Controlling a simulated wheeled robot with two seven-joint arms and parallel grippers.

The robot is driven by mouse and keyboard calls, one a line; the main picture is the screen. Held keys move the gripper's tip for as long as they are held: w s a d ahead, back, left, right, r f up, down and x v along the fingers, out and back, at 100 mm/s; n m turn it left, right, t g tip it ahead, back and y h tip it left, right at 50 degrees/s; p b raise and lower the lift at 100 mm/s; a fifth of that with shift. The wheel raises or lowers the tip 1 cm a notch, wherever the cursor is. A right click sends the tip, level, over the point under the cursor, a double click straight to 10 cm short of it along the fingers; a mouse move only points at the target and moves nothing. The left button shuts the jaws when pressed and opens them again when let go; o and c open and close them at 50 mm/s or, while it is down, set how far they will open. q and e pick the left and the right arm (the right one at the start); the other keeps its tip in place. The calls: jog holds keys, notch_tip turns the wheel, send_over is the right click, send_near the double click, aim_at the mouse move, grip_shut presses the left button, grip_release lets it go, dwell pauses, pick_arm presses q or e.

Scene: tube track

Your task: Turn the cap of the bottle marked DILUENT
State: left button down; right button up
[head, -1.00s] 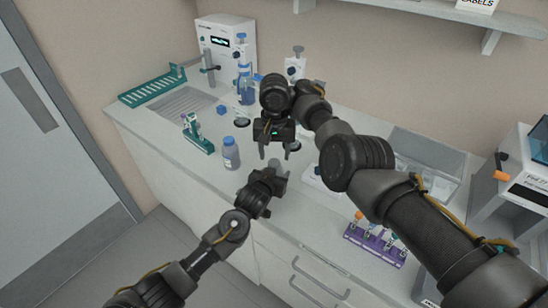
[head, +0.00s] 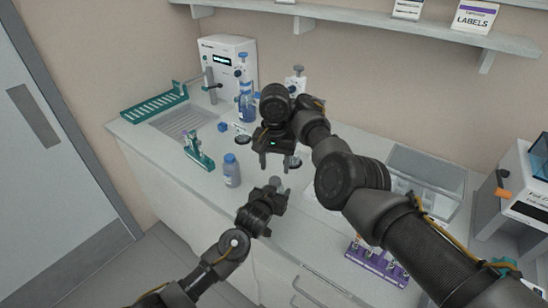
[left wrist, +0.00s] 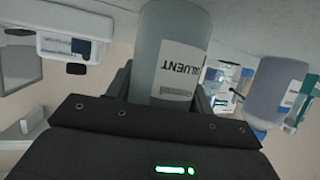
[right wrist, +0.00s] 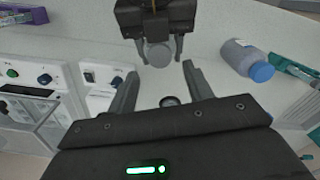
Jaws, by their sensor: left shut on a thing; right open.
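The bottle marked DILUENT (left wrist: 175,50) is grey, and its label shows in the left wrist view. My left gripper (head: 270,196) is shut on it. Its round grey cap (right wrist: 158,54) faces my right gripper in the right wrist view, and the grey top shows small in the head view (head: 275,182). My right gripper (head: 275,164) points down with its fingers apart and empty, near the cap and not around it. In the right wrist view the cap lies just beyond my open fingertips (right wrist: 160,72). The bottle's lower part is hidden in the head view.
A blue-capped bottle (head: 231,171) stands on the counter, left of my grippers. A green rack (head: 198,152) is behind it. A purple rack (head: 377,264) is at front right. A white machine (head: 228,65) stands at the back. The counter's front edge runs beneath my left arm.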

aim_at(275, 180)
jog(key=shift+f, duration=2.7)
jog(key=shift+c, duration=0.3)
jog(key=c, duration=0.9)
jog(key=n, duration=0.3)
jog(key=shift+c, duration=0.2)
jog(key=o, duration=1.1)
jog(key=shift+c, duration=0.2)
jog(key=shift+r, duration=0.1)
